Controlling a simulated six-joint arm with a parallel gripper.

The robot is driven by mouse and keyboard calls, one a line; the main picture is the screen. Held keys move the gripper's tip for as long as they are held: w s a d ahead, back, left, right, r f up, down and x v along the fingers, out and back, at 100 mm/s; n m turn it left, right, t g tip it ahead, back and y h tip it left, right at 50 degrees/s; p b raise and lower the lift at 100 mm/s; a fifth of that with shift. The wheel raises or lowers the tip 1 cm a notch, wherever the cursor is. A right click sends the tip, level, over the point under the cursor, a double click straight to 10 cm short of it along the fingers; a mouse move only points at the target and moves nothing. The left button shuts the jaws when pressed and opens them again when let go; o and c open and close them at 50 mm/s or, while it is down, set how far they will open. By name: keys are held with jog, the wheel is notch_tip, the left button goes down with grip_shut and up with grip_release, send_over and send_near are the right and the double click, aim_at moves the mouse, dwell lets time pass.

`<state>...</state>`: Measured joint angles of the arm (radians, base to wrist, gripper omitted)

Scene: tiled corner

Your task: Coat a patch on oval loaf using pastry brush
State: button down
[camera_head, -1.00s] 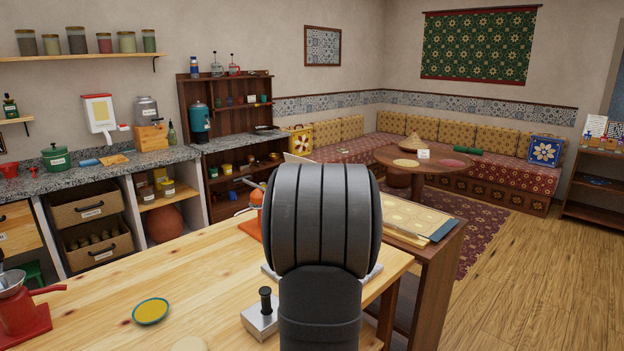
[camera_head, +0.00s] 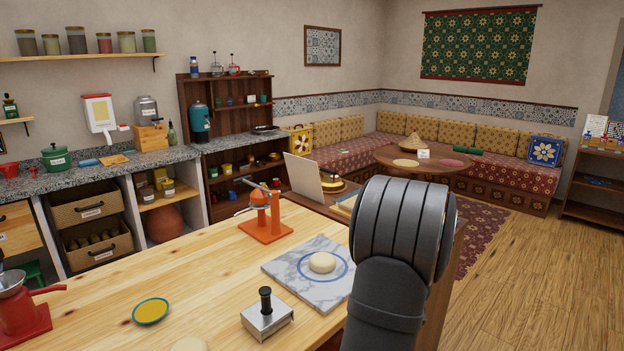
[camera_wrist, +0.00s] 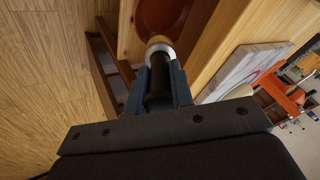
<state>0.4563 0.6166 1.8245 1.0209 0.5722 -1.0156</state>
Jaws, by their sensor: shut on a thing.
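In the wrist view my gripper (camera_wrist: 160,82) is shut on a dark handle with a pale, metallic-looking end. This looks like the pastry brush (camera_wrist: 159,46); its bristles cannot be made out. In the head view my forearm hides the gripper and brush. A pale, smooth, rounded dough piece (camera_head: 322,262) lies inside a blue ring on a marble slab (camera_head: 290,281), left of my arm. I cannot tell for sure that it is the oval loaf. A teal-rimmed dish (camera_head: 151,311) with yellow contents sits on the wooden table, well left of my arm.
A metal block with a black knob (camera_head: 266,316) stands in front of the slab. An orange stand (camera_head: 264,222) is behind it. A red grinder (camera_head: 20,305) is at the far left. The table between dish and orange stand is clear.

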jog(key=s+a+f+n+g+y, duration=0.2)
jog(key=a+f+n, duration=0.3)
jog(key=a+f, duration=0.25)
jog(key=s+d+r+m, duration=0.1)
jog(key=s+d+r, duration=0.1)
jog(key=d+r, duration=0.95)
jog(key=w+a+r+g, duration=0.2)
jog(key=w+a+r, duration=0.5)
jog(key=w+a, duration=0.25)
jog(key=a+r+n+g+y, duration=0.1)
jog(key=a+r, duration=0.3)
jog(key=a, duration=0.8)
jog(key=a+r+n+g, duration=0.1)
jog(key=a+r, duration=0.4)
jog(key=a, duration=0.6)
jog(key=s+a+r+g, duration=0.1)
jog(key=s+a+r, duration=0.1)
jog(key=s+a, duration=1.1)
jog(key=s+a+r+g, duration=0.1)
jog(key=s+a+r, duration=0.1)
jog(key=s+a, duration=1.1)
jog(key=shift+s+a+f, duration=0.1)
jog(key=shift+s+f, duration=0.05)
jog(key=shift+f, duration=0.65)
jog(key=shift+s+a+f, duration=0.1)
jog(key=shift+s+f, duration=0.05)
jog(key=shift+f, duration=0.65)
jog(key=shift+s+a+f, duration=0.1)
jog(key=shift+s+f, duration=0.05)
jog(key=shift+f, duration=0.65)
